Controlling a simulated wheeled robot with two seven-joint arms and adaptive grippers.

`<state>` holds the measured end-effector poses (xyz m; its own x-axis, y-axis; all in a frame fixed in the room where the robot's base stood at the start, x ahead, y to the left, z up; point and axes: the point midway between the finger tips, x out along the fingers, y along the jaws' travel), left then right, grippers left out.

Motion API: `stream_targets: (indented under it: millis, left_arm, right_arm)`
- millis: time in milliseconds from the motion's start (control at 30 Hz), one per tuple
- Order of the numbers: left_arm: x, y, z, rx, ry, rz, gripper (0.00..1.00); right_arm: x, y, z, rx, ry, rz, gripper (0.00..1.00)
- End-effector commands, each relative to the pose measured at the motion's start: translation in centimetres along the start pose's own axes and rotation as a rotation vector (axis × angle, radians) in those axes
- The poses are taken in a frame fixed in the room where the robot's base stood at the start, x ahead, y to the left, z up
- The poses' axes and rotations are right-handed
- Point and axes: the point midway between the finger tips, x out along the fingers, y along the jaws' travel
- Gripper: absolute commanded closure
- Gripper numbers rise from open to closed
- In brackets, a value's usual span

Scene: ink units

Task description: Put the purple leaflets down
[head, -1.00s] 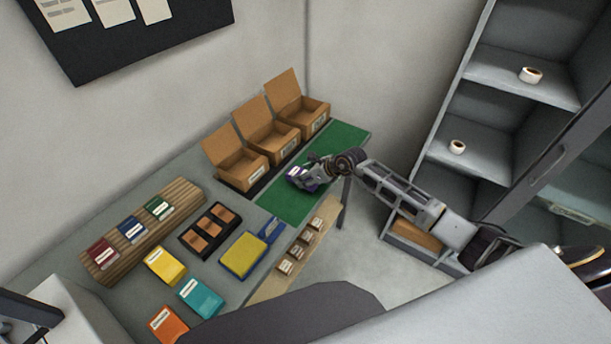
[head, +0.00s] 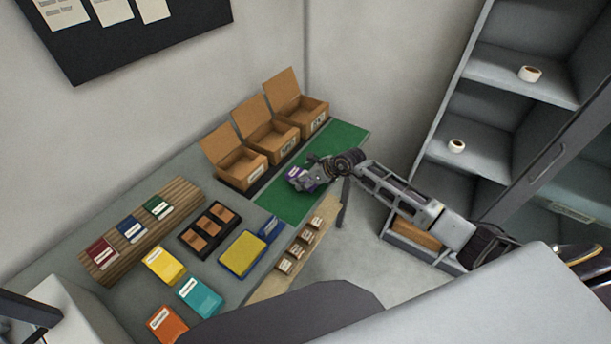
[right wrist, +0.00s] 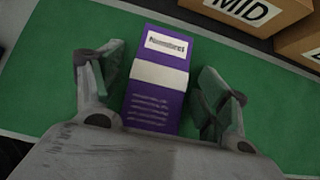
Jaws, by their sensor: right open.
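The purple leaflets (right wrist: 157,85) lie on the green mat (right wrist: 50,75) between the fingers of my right gripper (right wrist: 160,97), with a white band across the middle and a white label at one end. The fingers are open, with a gap on each side of the stack. In the head view the purple leaflets (head: 299,174) are partly hidden by my right gripper (head: 301,180), which is low over the green mat (head: 283,206). My left gripper is not in view.
Open cardboard boxes (head: 240,170) stand in a row behind the mat; one label reads MID in the right wrist view (right wrist: 243,9). A wooden rack (head: 180,193) with coloured packs and a blue-yellow pad (head: 242,254) lie to the left. Shelves (head: 470,165) stand at the right.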

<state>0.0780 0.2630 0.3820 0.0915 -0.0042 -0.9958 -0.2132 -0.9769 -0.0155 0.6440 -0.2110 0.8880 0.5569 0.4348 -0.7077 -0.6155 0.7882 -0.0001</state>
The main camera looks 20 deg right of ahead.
Motion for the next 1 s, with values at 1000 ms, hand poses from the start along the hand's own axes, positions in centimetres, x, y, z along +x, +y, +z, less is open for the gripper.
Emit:
stream_targets:
  millis: [1000]
  left_arm:
    - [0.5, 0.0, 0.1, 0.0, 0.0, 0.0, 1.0]
  right_arm:
    - [-7.0, -0.1, 0.0, -0.001, 0.002, -0.001, 0.25]
